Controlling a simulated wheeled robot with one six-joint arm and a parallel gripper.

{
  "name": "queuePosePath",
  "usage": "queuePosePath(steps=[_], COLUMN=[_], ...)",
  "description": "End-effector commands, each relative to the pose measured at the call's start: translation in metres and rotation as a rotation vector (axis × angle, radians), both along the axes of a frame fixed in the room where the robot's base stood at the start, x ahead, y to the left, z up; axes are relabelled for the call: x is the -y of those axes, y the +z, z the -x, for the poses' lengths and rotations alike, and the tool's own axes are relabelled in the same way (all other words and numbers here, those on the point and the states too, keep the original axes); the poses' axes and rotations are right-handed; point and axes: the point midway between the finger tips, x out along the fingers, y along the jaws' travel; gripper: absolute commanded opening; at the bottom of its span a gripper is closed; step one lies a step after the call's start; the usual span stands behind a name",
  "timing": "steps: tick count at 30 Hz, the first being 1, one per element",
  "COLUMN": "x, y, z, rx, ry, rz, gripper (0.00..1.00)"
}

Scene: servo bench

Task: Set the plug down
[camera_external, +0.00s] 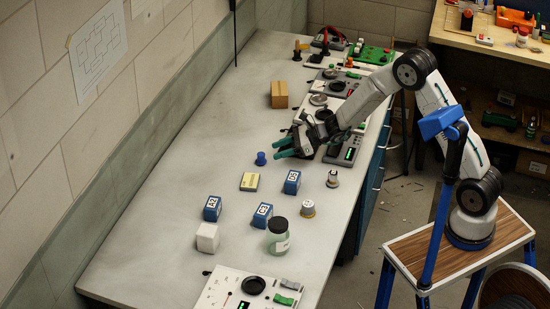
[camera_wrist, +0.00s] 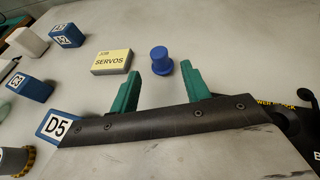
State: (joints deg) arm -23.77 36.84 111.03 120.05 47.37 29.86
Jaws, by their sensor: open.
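A blue plug (camera_external: 261,158), a short spool-like piece, stands upright on the grey bench top. It also shows in the wrist view (camera_wrist: 161,60), just beyond my fingertips and closer to the right finger. My gripper (camera_external: 279,149) is open, with green fingers spread apart and nothing held between them. In the outside view the fingers point left towards the plug, with a small gap to it.
A yellow box marked SERVOS (camera_wrist: 111,62) lies near the plug. Blue labelled blocks (camera_external: 212,208), a white cube (camera_external: 207,237) and a jar (camera_external: 278,236) stand nearer the front. A wooden block (camera_external: 279,94) stands behind. Instrument panels line the right edge.

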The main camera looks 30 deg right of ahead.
Motion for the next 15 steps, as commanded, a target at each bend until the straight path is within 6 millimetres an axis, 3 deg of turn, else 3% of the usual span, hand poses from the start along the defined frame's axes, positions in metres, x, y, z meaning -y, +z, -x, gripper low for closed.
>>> queuePosePath(steps=[6, 15], x=[0.031, 0.039], y=[0.014, 0.017], z=[0.012, 0.017], rx=[0.0, 0.0], ry=[-0.002, 0.001], rz=[0.0, 0.0], gripper=[0.47, 0.47])
